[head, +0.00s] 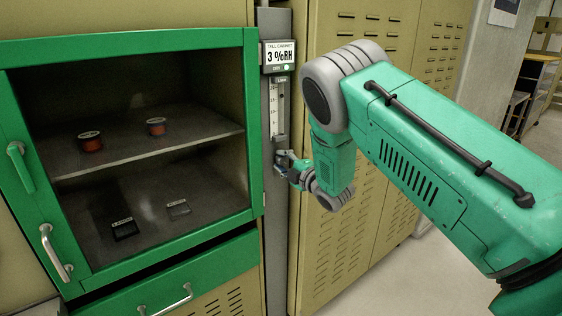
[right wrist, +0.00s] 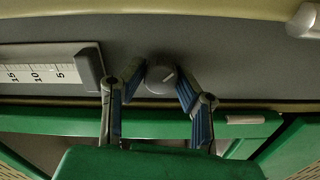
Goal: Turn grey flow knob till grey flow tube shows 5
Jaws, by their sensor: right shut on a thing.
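The grey flow knob (right wrist: 161,79) is a round grey cap with a pale mark line, on a grey panel in the right wrist view. My right gripper (right wrist: 160,86) has its fingers on either side of the knob and is shut on it. In the head view this gripper (head: 284,166) is at the grey post, just below the flow tube, and hides the knob. The flow tube (head: 280,108) has a white scale plate. In the right wrist view the flow tube (right wrist: 40,72) shows marks 15, 10 and 5; I cannot make out its reading. My left gripper is not in view.
A green-framed cabinet (head: 255,150) with red spools and small dark boxes stands left of the post. Beige lockers (head: 385,35) stand behind my right arm. Open floor (head: 385,285) shows at lower right.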

